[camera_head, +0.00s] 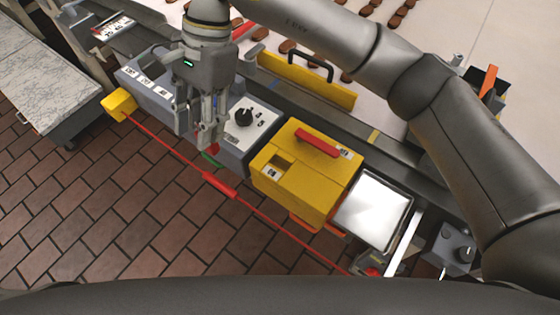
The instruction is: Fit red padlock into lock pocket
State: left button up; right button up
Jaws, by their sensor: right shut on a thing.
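My right gripper (205,142) points down over the grey control box (262,120). Its fingers are shut on a small red thing (214,149), mostly hidden between them, which looks like the red padlock. The yellow box (315,190) is right of the gripper, with a red handle (317,142) on top. A dark recess (284,160) in its upper left part may be the lock pocket; its label is too small to read. The held thing is apart from this recess, to its left. My left gripper is out of view.
A red cord (160,142) runs from a yellow block (119,104) past the boxes' front. A yellow plate with a black handle (308,80) stands behind. A bright panel (373,210) lies right of the yellow box. Brick floor (90,215) is clear in front.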

jog(key=w+d+f+p, duration=0.1)
jog(key=d+f+p, duration=0.1)
jog(key=d+f, duration=0.1)
jog(key=d+f+p, duration=0.3)
jog(key=d+f, duration=0.1)
jog(key=d, duration=0.1)
jog(key=w+d+f+p, duration=0.1)
jog(key=d+f+p, duration=0.1)
jog(key=d+f, duration=0.2)
jog(key=shift+w+d+f+p, duration=0.25)
jog(key=shift+w+d+p, duration=0.15)
jog(key=shift+d, duration=0.2)
jog(key=shift+f, duration=0.55)
jog(key=shift+f, duration=0.1)
jog(key=shift+f, duration=0.15)
jog(key=o, duration=1.1)
